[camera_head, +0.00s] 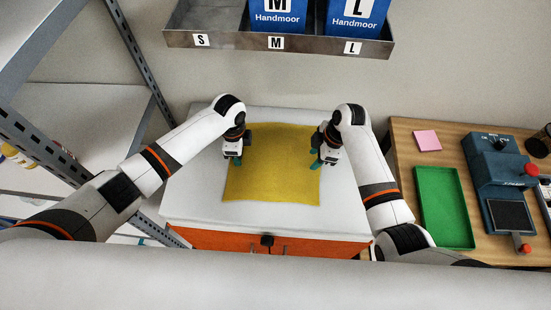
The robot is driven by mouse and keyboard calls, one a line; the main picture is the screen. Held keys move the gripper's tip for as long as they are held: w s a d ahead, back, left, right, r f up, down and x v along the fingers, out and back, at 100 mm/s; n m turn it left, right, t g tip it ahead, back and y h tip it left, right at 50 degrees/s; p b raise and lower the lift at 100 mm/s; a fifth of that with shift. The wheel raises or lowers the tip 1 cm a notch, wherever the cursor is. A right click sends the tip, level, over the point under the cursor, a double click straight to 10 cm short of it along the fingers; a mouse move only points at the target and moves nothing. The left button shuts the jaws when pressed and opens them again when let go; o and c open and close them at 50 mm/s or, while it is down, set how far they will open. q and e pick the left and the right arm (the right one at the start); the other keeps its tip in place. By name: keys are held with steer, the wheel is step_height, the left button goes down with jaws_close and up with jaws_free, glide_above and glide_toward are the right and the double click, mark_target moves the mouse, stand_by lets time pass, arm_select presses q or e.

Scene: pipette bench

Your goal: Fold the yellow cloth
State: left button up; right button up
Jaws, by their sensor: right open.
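The yellow cloth (270,170) lies flat and spread out on the white top of a cabinet, roughly square. My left gripper (235,160) points down over the cloth's left edge. Its fingers are small and seen from above, so their opening is unclear. My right gripper (322,164) points down at the cloth's right edge and is open, with green fingertips. I cannot tell whether either gripper touches the cloth. The arms hide small parts of its upper left and right edges.
The white cabinet top (190,205) is otherwise clear. A metal shelf rack (75,90) stands at left. A wooden table (405,145) at right holds a green tray (443,205), pink notes (427,140) and a blue device (495,160). A wall bin (230,41) holds blue boxes.

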arm_select(q)
steer(key=shift+s, duration=0.2)
arm_select(e)
steer(key=shift+s, duration=0.2)
arm_select(q)
steer(key=shift+w+f, duration=0.1)
arm_select(e)
steer(key=shift+w+f, duration=0.1)
arm_select(q)
steer(key=shift+c, duration=0.4)
arm_select(e)
steer(key=shift+f, duration=0.1)
steer(key=shift+c, duration=0.4)
arm_select(q)
jaws_close()
arm_select(e)
jaws_close()
